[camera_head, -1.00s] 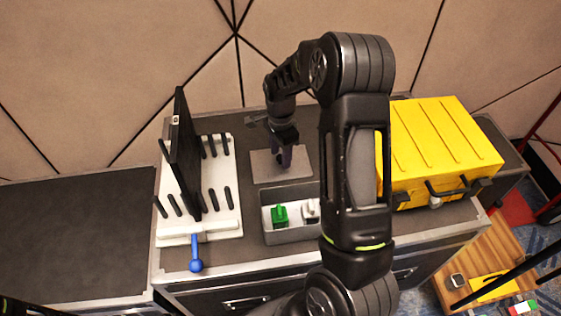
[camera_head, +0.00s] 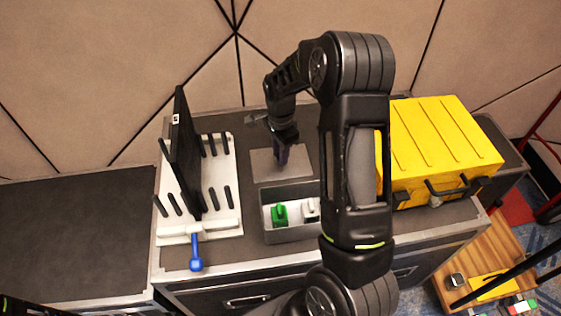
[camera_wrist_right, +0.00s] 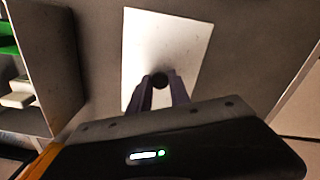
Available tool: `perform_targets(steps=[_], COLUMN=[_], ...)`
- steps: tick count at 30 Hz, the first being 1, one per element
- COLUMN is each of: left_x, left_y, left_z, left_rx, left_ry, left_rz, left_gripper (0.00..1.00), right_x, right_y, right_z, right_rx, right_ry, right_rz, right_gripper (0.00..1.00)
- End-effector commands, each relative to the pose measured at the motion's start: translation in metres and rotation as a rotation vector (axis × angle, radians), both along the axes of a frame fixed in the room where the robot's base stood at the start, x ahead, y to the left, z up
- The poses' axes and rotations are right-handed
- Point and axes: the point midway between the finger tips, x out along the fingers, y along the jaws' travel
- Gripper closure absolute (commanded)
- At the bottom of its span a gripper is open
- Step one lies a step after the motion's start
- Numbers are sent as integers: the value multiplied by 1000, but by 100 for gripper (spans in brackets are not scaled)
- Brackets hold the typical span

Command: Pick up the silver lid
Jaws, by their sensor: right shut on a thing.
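The silver lid (camera_head: 264,166) is a flat grey rectangular plate on the dark case top, just behind the grey bin. In the right wrist view the lid (camera_wrist_right: 188,50) looks pale, with a round dark knob (camera_wrist_right: 160,80) near its middle. My right gripper (camera_head: 283,160) points down over the lid. In the right wrist view my right gripper (camera_wrist_right: 160,88) has its two fingers shut on the knob. The lid looks flat; I cannot tell any gap beneath it. My left gripper is out of view.
The grey bin (camera_head: 290,236) holds a green piece (camera_head: 279,214) and a white piece. A white pegged rack (camera_head: 228,218) with an upright black panel (camera_head: 184,150) and a blue handle (camera_head: 196,255) stands left. A yellow case (camera_head: 440,145) stands right.

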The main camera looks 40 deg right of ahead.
Motion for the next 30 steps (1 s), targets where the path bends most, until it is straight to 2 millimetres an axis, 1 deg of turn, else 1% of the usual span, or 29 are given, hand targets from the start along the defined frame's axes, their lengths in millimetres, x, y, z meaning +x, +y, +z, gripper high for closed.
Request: perform_targets(steps=[1,6,22,26,30], left_x=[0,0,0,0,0], left_y=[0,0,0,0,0], left_z=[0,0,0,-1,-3], left_rx=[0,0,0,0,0], left_ry=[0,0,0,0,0], left_rz=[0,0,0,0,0], left_gripper=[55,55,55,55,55], right_x=[0,0,1,1,2], right_y=[0,0,0,0,0], right_z=[0,0,3,14,38], right_rx=[0,0,0,-1,-2], right_ry=[0,0,-2,-4,-7], right_rz=[0,0,0,0,1], right_gripper=[88,100,100,100,100])
